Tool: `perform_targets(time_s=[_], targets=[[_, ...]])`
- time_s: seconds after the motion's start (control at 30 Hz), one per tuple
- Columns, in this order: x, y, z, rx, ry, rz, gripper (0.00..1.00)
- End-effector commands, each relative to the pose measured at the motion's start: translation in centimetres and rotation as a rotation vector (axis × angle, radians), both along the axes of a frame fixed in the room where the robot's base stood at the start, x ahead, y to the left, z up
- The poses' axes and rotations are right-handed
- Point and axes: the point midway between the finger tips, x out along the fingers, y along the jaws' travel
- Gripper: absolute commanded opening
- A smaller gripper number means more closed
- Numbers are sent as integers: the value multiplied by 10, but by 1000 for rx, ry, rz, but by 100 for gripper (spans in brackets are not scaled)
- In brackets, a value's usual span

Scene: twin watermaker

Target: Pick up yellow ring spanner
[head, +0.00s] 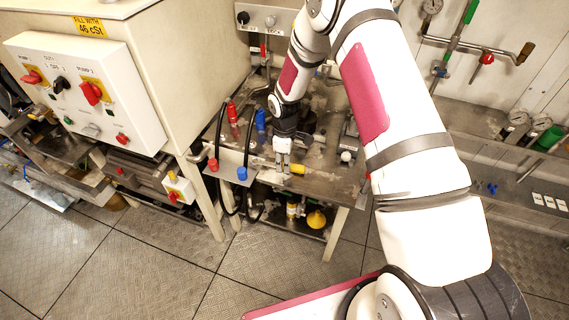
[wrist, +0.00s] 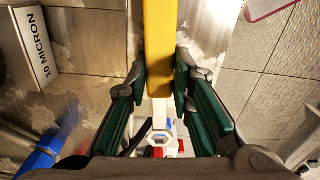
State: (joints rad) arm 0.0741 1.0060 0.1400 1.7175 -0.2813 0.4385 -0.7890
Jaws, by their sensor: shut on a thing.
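The yellow ring spanner (wrist: 158,45) runs down the middle of the wrist view, its yellow handle between the green-padded fingers. A pale ring end (wrist: 159,137) shows below the handle, near the palm. My gripper (wrist: 160,85) is shut on the handle. In the head view my gripper (head: 283,165) points down at the front part of the steel bench, and a short piece of the yellow spanner (head: 297,169) sticks out to its right. The head view does not show clearly whether the spanner touches the bench.
A white box marked "10 MICRON" (wrist: 35,45) lies left of the spanner, with a blue part (wrist: 40,155) below it. Black hoses with red (head: 213,163) and blue (head: 242,173) ends hang left of my gripper. A white control panel (head: 88,90) stands further left.

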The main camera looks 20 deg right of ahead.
Motion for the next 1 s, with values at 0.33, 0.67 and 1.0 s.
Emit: perform_targets(time_s=[0.33, 0.67, 1.0], targets=[[-14, -1, 32, -1, 2, 0, 0], [-95, -2, 40, -1, 1, 2, 0], [-151, -4, 44, -1, 1, 0, 0]])
